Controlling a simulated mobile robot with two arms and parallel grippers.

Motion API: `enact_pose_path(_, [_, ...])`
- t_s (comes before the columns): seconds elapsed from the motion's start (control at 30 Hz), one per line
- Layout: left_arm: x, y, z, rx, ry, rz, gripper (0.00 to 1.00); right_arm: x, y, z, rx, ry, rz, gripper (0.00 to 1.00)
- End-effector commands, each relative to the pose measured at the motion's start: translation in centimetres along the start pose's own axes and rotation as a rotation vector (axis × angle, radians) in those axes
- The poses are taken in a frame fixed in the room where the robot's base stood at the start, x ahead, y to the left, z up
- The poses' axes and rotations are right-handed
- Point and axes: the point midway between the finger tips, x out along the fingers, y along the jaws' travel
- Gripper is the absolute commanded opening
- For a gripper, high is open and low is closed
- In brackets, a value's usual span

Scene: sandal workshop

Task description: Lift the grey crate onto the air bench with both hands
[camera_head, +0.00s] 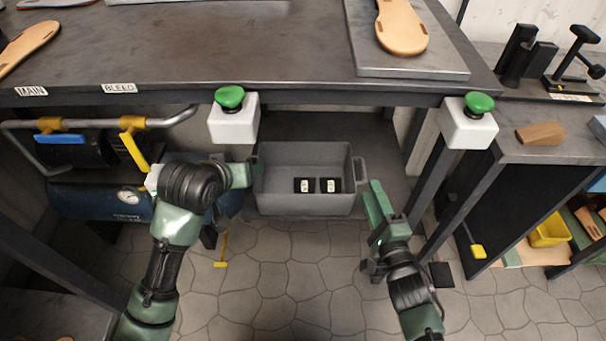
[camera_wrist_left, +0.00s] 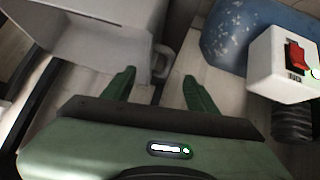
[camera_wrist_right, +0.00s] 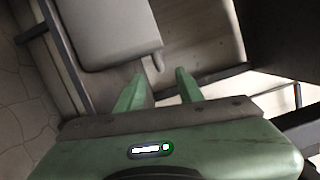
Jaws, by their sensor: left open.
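The grey crate (camera_head: 305,204) stands upright and low under the air bench (camera_head: 220,55), with a handle at each end. Two small black pieces with pale marks (camera_head: 317,185) lie in it. My left gripper (camera_head: 250,174) is beside the crate's left end. In the left wrist view its fingers (camera_wrist_left: 158,72) are open, with the left handle (camera_wrist_left: 162,63) ahead between them. My right gripper (camera_head: 374,188) is beside the right end. In the right wrist view its fingers (camera_wrist_right: 160,76) are apart and empty, with the right handle (camera_wrist_right: 158,62) just ahead between the tips.
Green-topped white boxes (camera_head: 234,118) and (camera_head: 468,122) sit at the bench's front edge. A sandal sole (camera_head: 401,27) lies on a grey plate (camera_head: 440,65) on the bench. A blue tank (camera_head: 100,200) stands left of the crate. The bench's middle is bare.

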Motion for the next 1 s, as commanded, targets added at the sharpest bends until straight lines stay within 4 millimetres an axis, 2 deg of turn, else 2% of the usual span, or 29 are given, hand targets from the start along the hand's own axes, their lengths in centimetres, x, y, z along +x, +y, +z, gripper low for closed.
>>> enact_pose_path(0.27, [0.6, 0.0, 0.0, 0.0, -0.001, 0.0, 0.58, 0.6, 0.0, 0.0, 0.0, 0.0, -0.001, 0.37])
enact_pose_path(0.7, [6.7, 0.1, 0.0, 0.001, -0.001, 0.001, 0.58, 6.8, -0.1, 0.0, -0.001, 0.001, -0.001, 0.37])
enact_pose_path(1.0, [7.8, 0.0, 0.0, 0.001, 0.001, 0.001, 0.58, 7.8, 0.0, 0.0, -0.001, 0.001, 0.001, 0.37])
